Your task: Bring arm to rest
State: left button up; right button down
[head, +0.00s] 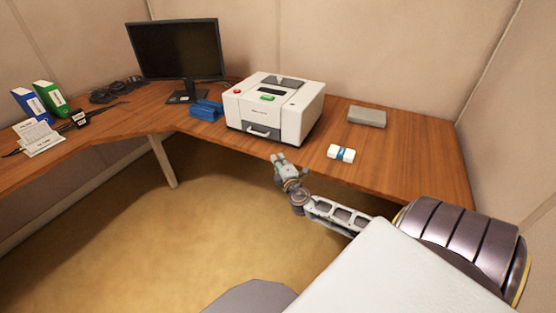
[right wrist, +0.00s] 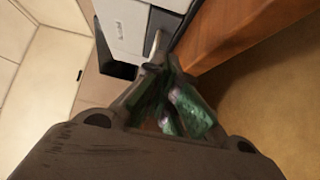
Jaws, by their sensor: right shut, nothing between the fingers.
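My right gripper (head: 279,160) is in front of the desk's front edge, just below the white machine, with its arm reaching in from the right. It is shut and empty. In the right wrist view its fingers (right wrist: 172,108) come together, with greenish pads showing. The white machine's front and handle show just beyond them in that view. My left gripper is not in the head view.
A wooden corner desk (head: 410,150) carries the white machine (head: 262,112), a monitor (head: 176,48), a blue item (head: 206,109), a grey box (head: 367,117), a small white-and-blue pack (head: 341,153) and binders (head: 50,98). The floor (head: 190,230) before the desk is open.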

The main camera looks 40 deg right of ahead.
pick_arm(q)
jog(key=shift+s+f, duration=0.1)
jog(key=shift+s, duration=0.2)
